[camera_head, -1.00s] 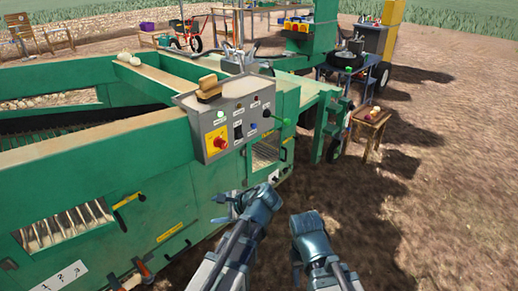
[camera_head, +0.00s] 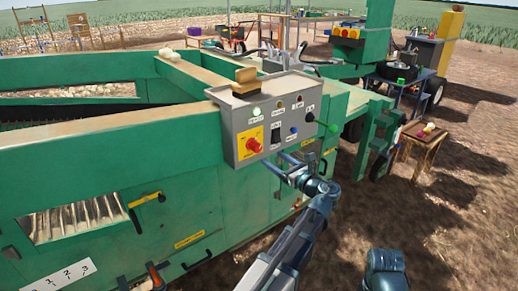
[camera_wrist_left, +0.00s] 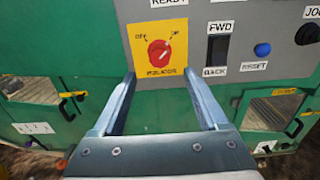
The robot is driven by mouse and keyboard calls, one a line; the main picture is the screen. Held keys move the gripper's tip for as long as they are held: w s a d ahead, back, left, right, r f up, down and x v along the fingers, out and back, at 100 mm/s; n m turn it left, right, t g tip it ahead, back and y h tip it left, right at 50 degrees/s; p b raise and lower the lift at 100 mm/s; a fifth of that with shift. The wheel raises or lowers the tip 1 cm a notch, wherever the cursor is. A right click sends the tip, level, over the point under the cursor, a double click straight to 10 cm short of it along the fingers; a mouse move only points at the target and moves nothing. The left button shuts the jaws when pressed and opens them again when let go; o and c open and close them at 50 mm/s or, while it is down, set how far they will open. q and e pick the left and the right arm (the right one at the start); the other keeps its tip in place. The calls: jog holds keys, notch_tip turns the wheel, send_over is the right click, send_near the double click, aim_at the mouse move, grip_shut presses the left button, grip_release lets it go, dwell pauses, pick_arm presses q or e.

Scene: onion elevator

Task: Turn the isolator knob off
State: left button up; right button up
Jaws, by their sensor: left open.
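The isolator knob (camera_head: 254,145) is red on a yellow plate, at the lower left of the grey control panel's face (camera_head: 238,162). In the left wrist view the knob (camera_wrist_left: 159,53) sits under the labels OFF and ON, its pale mark slanting up right toward ON. My left gripper (camera_head: 281,163) is open and empty, just in front of the panel and below right of the knob. In the wrist view its two fingers (camera_wrist_left: 163,98) stand apart below the knob, not touching it. My right arm's end shows at the bottom right; its fingers cannot be made out.
Beside the knob are a black FWD/BACK switch (camera_wrist_left: 215,56) and a blue RESET button (camera_wrist_left: 262,50).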

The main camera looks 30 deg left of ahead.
aim_at(259, 149)
pick_arm(q)
jog(key=x, duration=1)
jog(key=shift+c, duration=0.3)
grip_shut()
